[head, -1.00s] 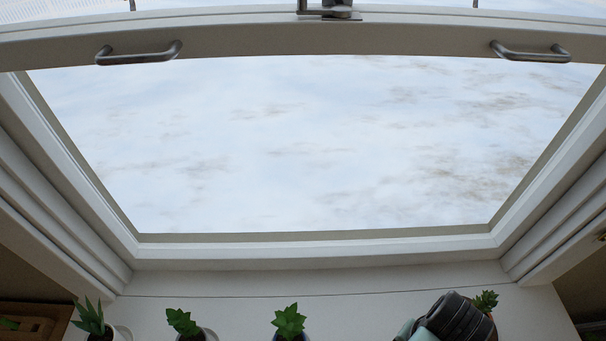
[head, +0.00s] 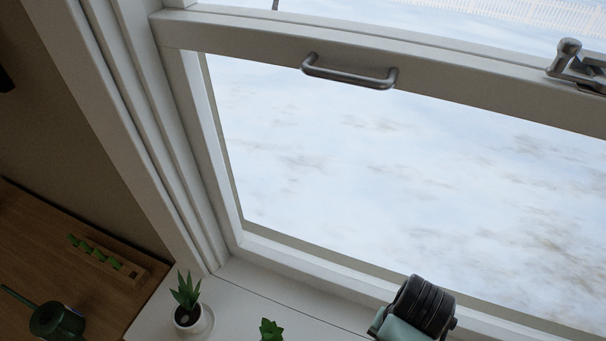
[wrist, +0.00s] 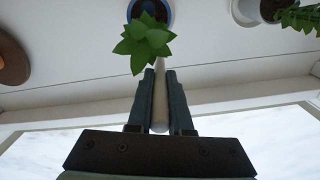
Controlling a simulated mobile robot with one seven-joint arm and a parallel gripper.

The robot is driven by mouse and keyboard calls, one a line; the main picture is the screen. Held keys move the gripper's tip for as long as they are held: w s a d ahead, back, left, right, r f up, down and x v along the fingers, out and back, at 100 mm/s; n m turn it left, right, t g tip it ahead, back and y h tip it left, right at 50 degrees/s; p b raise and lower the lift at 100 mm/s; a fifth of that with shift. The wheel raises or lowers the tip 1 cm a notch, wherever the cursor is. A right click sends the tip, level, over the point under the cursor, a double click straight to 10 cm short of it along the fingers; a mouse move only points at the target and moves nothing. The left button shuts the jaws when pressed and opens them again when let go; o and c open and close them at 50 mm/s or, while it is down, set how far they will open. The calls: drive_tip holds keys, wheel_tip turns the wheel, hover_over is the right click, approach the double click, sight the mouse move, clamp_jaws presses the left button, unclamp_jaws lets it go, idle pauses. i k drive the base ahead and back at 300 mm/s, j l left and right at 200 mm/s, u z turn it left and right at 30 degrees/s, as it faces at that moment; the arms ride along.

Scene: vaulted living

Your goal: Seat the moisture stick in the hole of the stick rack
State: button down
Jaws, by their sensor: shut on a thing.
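My gripper (wrist: 161,74) shows in the wrist view, its two grey fingers shut on a pale, slim moisture stick (wrist: 160,98). The stick lies lengthwise between the fingers, with a rounded end toward the palm. Its far end runs up to a green succulent and I cannot tell where it stops. In the head view the wooden stick rack (head: 128,268) lies on a wooden surface at the left, with several green pieces along it and small dark spots at its right end.
Potted succulents stand along the white windowsill (head: 240,292), one in a white pot (head: 187,316). In the wrist view a blue pot (wrist: 150,10) is just beyond my fingertips. A dark green watering can (head: 58,320) stands near the rack.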

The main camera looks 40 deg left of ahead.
sight(131, 274)
drive_tip(key=j+u, duration=0.15)
drive_tip(key=u, duration=1.3)
drive_tip(key=i+j+u, duration=0.1)
drive_tip(key=i+j, duration=0.2)
drive_tip(key=j, duration=0.25)
drive_tip(key=i+j+u, duration=0.1)
drive_tip(key=i+j, duration=0.25)
drive_tip(key=j, duration=0.15)
